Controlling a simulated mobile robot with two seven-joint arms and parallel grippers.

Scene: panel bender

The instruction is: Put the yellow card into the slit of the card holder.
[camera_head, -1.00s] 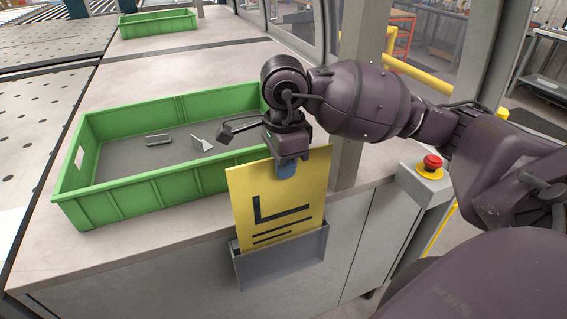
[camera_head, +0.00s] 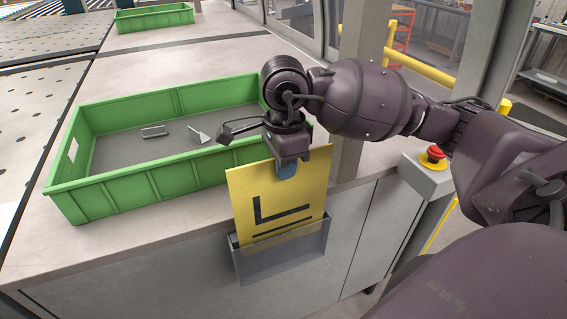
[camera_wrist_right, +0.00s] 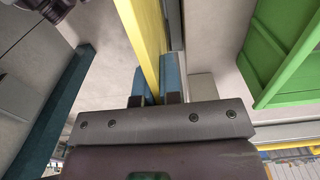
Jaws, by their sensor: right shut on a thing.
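The yellow card (camera_head: 250,195), printed with a black L shape, stands nearly upright at the front edge of the counter. Its lower part is inside the grey card holder (camera_head: 285,263), behind the holder's front wall, which hides the card's bottom edge. My right gripper (camera_head: 287,170) is shut on the card's top edge, well above the holder. In the right wrist view the blue fingertips (camera_wrist_right: 157,84) lie on both sides of the yellow card (camera_wrist_right: 143,35). My left gripper is not in view.
A green crate (camera_head: 120,200) with small metal parts (camera_head: 155,131) stands on the counter left of the card. A second green crate (camera_head: 155,21) is farther back. A grey post (camera_head: 362,90) and a red emergency button (camera_head: 435,153) are to the right.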

